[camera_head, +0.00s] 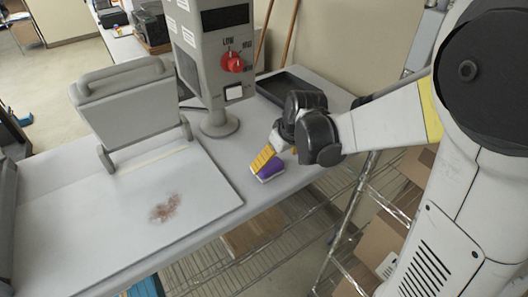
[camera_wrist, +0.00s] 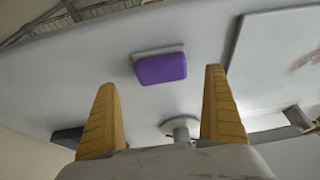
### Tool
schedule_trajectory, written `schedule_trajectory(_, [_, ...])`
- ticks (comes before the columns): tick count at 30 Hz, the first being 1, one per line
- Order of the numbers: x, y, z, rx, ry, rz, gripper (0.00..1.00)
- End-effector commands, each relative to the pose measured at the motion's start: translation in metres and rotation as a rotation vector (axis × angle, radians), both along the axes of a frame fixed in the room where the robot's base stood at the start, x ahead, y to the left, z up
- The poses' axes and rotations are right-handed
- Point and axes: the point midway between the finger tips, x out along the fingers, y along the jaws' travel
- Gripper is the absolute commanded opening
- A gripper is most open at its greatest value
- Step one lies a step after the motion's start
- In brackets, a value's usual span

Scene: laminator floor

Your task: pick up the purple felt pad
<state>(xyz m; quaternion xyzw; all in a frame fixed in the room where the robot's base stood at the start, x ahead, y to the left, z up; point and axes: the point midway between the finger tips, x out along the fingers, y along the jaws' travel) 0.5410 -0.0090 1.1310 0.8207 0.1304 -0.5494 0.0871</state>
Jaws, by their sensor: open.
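The purple felt pad (camera_wrist: 161,69) lies on the grey table top with a pale backing along one long side. In the head view the pad (camera_head: 269,169) is near the table's front edge, partly hidden by a yellow finger. My gripper (camera_wrist: 163,78) is open, with its two ribbed yellow fingers apart. In the wrist view the pad shows between the fingers and beyond their tips. In the head view my gripper (camera_head: 263,158) is right at the pad. I cannot tell whether a finger touches it.
A grey machine with a red knob (camera_head: 233,62) stands on a round-based post behind the pad. A raised-lid press with a stained flat plate (camera_head: 120,215) is at left. A dark tray (camera_head: 287,84) is behind my gripper. Wire shelving with cardboard boxes (camera_head: 388,243) stands below and right.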

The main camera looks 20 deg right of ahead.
Motion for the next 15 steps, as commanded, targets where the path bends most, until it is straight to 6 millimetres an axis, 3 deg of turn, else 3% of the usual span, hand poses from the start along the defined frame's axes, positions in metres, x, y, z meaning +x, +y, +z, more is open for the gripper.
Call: schedule_trajectory(15, [0.020,0.010,-0.057,0.000,0.000,0.000,1.00])
